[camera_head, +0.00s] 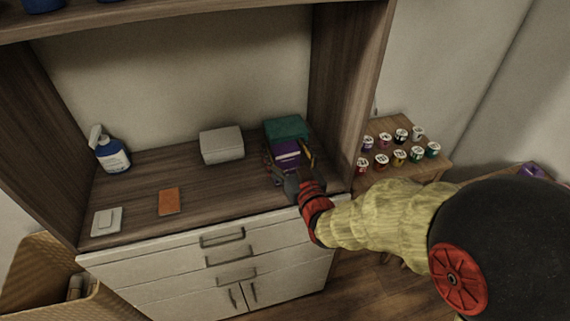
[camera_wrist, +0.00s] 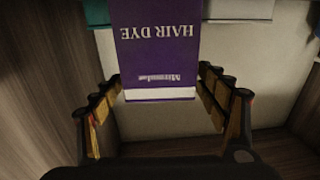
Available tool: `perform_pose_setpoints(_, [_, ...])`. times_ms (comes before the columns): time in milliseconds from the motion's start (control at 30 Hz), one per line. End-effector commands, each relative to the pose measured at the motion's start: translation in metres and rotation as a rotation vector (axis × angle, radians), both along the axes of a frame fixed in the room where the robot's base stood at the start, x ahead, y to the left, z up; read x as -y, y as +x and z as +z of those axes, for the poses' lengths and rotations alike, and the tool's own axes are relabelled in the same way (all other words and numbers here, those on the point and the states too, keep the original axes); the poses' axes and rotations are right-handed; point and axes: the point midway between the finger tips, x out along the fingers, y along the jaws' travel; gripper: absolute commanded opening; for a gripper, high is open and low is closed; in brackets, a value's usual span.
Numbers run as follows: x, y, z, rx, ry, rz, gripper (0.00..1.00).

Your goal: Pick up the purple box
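The purple box (camera_wrist: 156,48), labelled "HAIR DYE", is between the spread fingers of my gripper (camera_wrist: 160,105) in the wrist view. The fingers stand apart from it on both sides, so my gripper is open. In the head view the purple box (camera_head: 286,151) is at the right end of the wooden shelf surface, in front of a teal box (camera_head: 286,129). My gripper (camera_head: 288,168) reaches it from the front and partly hides its lower part.
A white box (camera_head: 222,145) stands to the left on the wooden surface (camera_head: 140,192). A spray bottle (camera_head: 112,154), an orange block (camera_head: 169,201) and white pads (camera_head: 106,222) are further left. The cabinet's side panel (camera_head: 340,85) is close on the right. Small jars (camera_head: 399,156) stand beyond it.

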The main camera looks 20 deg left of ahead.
Motion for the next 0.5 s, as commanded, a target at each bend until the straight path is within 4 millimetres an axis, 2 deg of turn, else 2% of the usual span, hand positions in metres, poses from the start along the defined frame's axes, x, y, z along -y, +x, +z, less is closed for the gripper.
perform_pose_setpoints(500, [0.0002,-0.0001,-0.0002,0.000,0.000,0.000,0.42])
